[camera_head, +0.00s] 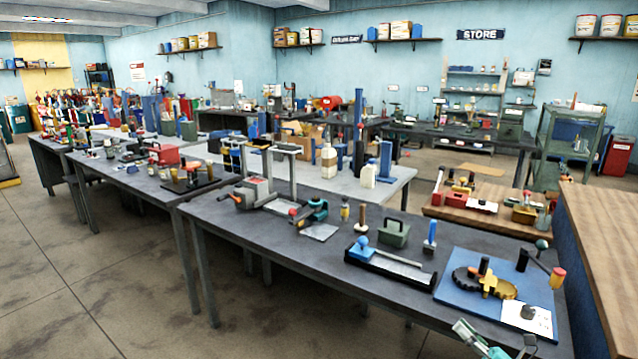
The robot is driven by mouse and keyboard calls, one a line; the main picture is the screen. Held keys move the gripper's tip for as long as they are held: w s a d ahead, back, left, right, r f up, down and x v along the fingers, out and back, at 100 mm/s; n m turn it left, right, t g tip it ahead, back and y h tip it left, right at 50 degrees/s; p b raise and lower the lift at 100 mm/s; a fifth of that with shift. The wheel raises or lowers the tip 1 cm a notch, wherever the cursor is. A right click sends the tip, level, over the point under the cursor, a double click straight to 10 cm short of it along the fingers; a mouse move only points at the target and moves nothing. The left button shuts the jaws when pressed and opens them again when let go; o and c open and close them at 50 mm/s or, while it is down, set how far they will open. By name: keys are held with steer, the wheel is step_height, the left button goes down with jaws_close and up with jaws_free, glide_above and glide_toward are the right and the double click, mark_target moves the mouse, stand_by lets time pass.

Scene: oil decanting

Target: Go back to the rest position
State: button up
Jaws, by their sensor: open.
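Part of my own arm, pale grey with teal caps, shows at the bottom edge, right of centre, in front of the near bench. A small dark part beside it looks like my gripper (528,345), mostly cut off by the frame's edge. It is open, and I see nothing held in it. It is close to the front edge of the dark near bench (270,231), below the blue board (459,298).
The blue board carries gears and a crank lever (541,268). A dark tray (390,265), a green box (394,233) and a vise (312,212) stand on the bench. Pale bottles (369,173) stand behind. A wooden counter (605,235) borders the right. Floor at left is clear.

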steer(key=s+a+f+m+t+h, duration=0.25)
steer(key=s+a+f+m, duration=0.2)
steer(key=s+m, duration=0.35)
steer(key=s+a+f+m+t+h, duration=0.1)
steer(key=s+a+f+m+h, duration=0.3)
steer(key=s, duration=0.6)
steer(key=s+a+f+m+t+h, duration=0.1)
steer(key=s+a+f+m+h, duration=0.15)
steer(key=s+a+m, duration=0.45)
steer(key=s+a+r+m+g+h, duration=0.1)
steer(key=s+r+m+g+h, duration=0.1)
steer(key=s+m, duration=0.7)
steer(key=s+a+r+m+g+h, duration=0.1)
steer(key=s+r+m+g, duration=0.4)
steer(key=s, duration=1.8)
steer(key=m+h, duration=0.1)
steer(key=m, duration=0.2)
steer(key=shift+r+m+h, duration=0.3)
steer(key=shift+r+m, duration=0.05)
steer(key=shift+m, duration=0.05)
